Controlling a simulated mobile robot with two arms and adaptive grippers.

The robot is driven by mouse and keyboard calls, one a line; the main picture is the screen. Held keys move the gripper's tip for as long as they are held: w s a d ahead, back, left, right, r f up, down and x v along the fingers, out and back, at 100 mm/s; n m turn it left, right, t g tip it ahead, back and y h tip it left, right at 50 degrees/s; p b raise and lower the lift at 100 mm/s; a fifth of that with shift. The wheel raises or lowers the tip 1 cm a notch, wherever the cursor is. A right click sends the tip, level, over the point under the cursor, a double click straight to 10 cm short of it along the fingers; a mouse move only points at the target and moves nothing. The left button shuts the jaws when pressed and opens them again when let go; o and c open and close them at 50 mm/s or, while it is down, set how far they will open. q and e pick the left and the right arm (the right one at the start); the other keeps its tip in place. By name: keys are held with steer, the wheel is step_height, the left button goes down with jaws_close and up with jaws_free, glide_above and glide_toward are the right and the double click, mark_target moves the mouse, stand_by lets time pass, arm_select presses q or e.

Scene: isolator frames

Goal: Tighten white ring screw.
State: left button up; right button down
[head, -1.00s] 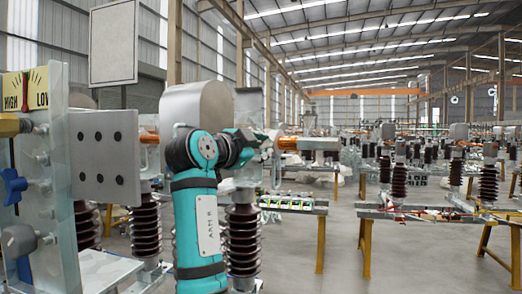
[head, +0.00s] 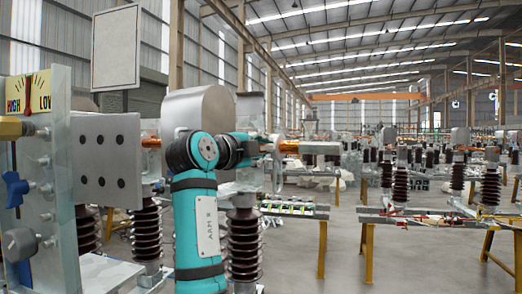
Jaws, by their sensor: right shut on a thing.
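My right arm, in teal and black, rises through the middle of the head view. Its wrist bends right to my right gripper (head: 273,147), which is small and partly hidden by the wrist. The gripper is shut at the side of the isolator frame, by the orange-copper part (head: 291,145). A small pale piece (head: 278,166) shows at the fingertips. It may be the white ring screw, but it is too small to tell for sure. The grip on it is mostly hidden. My left gripper is not in view.
A clear upright panel with a HIGH/LOW gauge (head: 28,93), a blue knob (head: 15,190) and a grey drilled plate (head: 106,160) stands close on the left. Brown ribbed insulators (head: 244,243) stand below the wrist.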

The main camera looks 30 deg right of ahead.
stand_by(0.3)
steer(key=c, duration=1.4)
jaws_free()
steer(key=shift+o, duration=0.2)
steer(key=shift+s, duration=0.1)
steer(key=shift+a, duration=0.1)
steer(key=v, duration=0.7)
steer(key=shift+a, duration=0.2)
steer(key=shift+s, duration=0.1)
